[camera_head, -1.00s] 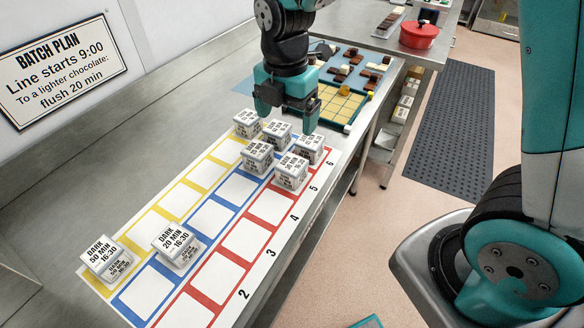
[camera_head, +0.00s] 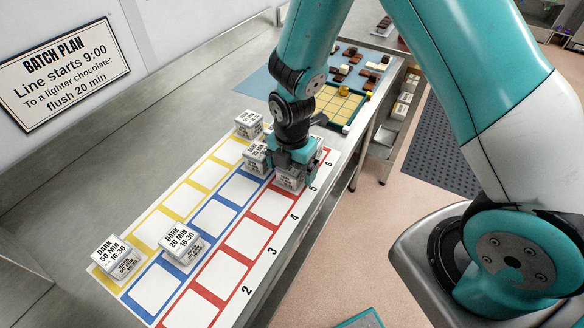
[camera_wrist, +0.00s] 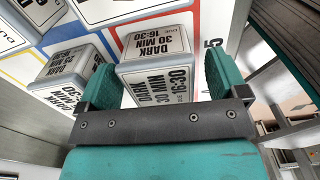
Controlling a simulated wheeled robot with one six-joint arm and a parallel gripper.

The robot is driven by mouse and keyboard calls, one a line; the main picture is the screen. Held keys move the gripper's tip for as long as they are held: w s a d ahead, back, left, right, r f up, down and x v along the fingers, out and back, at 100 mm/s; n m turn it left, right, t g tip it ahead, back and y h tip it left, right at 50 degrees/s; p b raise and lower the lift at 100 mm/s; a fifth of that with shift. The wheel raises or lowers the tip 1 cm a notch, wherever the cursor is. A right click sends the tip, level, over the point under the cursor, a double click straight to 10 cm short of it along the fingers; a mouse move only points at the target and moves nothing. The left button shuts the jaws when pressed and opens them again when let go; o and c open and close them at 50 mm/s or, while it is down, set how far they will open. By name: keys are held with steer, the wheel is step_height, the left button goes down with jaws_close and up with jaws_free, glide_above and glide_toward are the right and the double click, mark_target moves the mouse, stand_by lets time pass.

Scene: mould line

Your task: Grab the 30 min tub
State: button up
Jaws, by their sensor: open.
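The 30 min tub (camera_wrist: 158,52), a white box labelled "DARK 30 MIN 16:30", stands in the wrist view between my gripper's two teal fingers (camera_wrist: 160,85). The fingers are open, one on each side of it; I cannot tell whether either touches it. In the head view my gripper (camera_head: 291,168) is low over the red row near number 5, and the 30 min tub (camera_head: 289,182) is partly hidden under it.
Another tub (camera_wrist: 66,72) stands close on the left in the wrist view. In the head view, a 50 min tub (camera_head: 117,258) and a 20 min tub (camera_head: 181,243) stand at the near end of the coloured grid mat (camera_head: 213,216). Empty squares lie between.

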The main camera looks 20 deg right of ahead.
steer(key=shift+f, duration=0.2)
steer(key=c, duration=1.1)
steer(key=shift+o, duration=0.2)
steer(key=shift+r, duration=0.15)
step_height(320, 180, up, 27)
steer(key=p, duration=0.4)
steer(key=shift+f, duration=0.2)
